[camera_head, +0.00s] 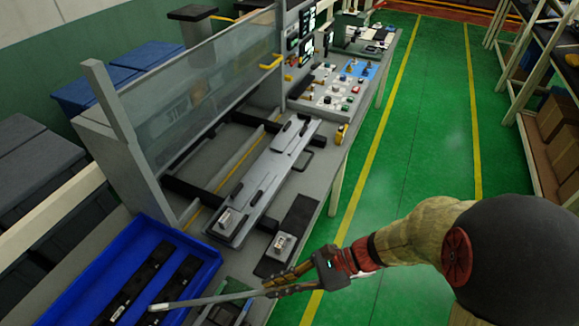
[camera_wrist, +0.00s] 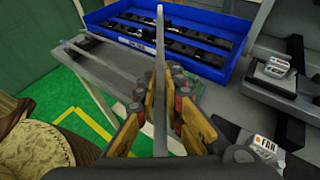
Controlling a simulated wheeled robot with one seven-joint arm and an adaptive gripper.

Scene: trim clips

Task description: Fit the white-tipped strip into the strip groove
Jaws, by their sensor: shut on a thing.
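My gripper (camera_head: 284,285) is shut on a thin grey strip (camera_head: 205,300). The strip sticks out to the left in the head view, and its pale far end (camera_head: 157,307) is over the front of the blue tray. In the wrist view the strip (camera_wrist: 160,45) stands upright in the picture between the orange-padded fingers (camera_wrist: 162,92). A long grey fixture plate (camera_head: 262,178) with dark clips lies on the bench, beyond and above the gripper in the head view. I cannot make out the strip groove with certainty.
A blue tray (camera_head: 207,247) holds black bars. A dark pad (camera_head: 300,214) with a small labelled block (camera_head: 283,244) is between plate and gripper. Another thin rod (camera_wrist: 100,63) lies left in the wrist view. A clear panel (camera_head: 205,100) stands behind the plate; green floor is at right.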

